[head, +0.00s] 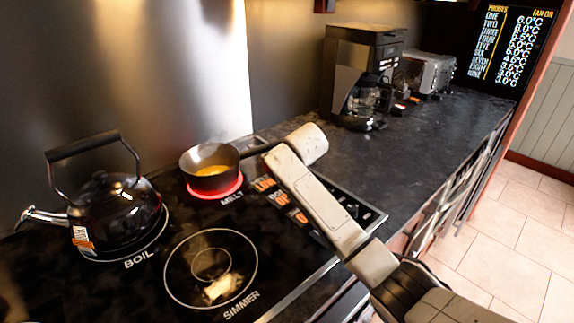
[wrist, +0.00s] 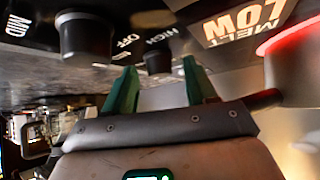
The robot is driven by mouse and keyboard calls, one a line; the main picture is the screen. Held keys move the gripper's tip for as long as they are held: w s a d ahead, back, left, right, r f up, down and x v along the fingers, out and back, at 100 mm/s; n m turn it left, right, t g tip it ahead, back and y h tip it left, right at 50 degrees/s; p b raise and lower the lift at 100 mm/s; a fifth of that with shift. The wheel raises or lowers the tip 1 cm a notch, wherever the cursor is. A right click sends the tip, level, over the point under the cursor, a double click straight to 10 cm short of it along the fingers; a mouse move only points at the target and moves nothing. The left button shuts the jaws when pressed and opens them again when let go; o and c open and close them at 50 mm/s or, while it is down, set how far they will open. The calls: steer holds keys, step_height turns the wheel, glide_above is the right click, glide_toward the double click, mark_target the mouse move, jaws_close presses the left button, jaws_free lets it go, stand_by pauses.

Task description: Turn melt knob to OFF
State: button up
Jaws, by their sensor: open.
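In the wrist view, my gripper (wrist: 160,80) has its two green fingers apart. A dark knob (wrist: 156,58) shows between and just beyond the fingertips, by the OFF and HIGH marks; contact cannot be told. A larger dark knob (wrist: 85,40) is left of the fingers. The lit melt display (wrist: 255,22) reads MELT LOW. Which knob is the melt knob is not certain. In the head view, the melt burner (head: 215,193) glows red under a small pan (head: 209,167) of yellow liquid. My arm hides much of the control panel there, and my fingers are not visible.
A black kettle (head: 112,215) stands on the boil burner.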

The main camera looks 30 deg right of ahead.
steer(key=shift+f, duration=0.1)
jaws_close()
stand_by(0.6)
